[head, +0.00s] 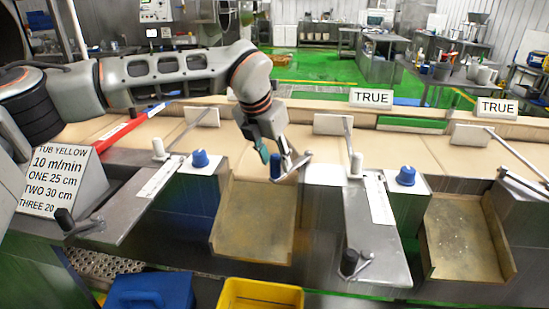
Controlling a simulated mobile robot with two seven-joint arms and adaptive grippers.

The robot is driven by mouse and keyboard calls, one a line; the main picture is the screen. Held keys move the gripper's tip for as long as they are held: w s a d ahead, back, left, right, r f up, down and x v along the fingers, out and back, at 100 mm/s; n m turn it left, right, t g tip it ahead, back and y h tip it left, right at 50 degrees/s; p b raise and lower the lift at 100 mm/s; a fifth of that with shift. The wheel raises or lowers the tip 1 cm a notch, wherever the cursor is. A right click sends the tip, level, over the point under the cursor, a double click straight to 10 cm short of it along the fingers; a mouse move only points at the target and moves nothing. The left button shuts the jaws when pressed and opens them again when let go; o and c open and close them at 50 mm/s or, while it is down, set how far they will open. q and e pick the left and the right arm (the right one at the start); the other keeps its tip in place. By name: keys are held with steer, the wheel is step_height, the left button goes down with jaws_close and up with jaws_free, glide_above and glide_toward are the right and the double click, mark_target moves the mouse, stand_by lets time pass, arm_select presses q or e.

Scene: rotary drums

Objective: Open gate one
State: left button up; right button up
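My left gripper (279,164) hangs over the near edge of the tan belt (245,140), above a brown chute (252,222). Its fingers point down beside a short grey bar; I cannot tell whether they touch it or how far they are open. My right gripper is not in view. White gate paddles stand along the belt: one at left (203,115), one in the middle (333,124) and one at right (474,136), with thin rods. No number shows on them. A sign (66,180) reads TUB YELLOW, 10 m/min, ONE 25 cm, TWO 30 cm, THREE 20.
Blue knobs sit on the left (200,158) and right (407,176) housings. Black-knobbed levers stand at left (65,218) and middle (349,262). A blue tub (150,292) and yellow tub (260,296) lie below. A red bar (121,130) crosses the belt. Two signs read TRUE (371,97).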

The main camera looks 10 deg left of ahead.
arm_select(q)
steer(key=v, duration=1.2)
steer(key=shift+f, duration=0.1)
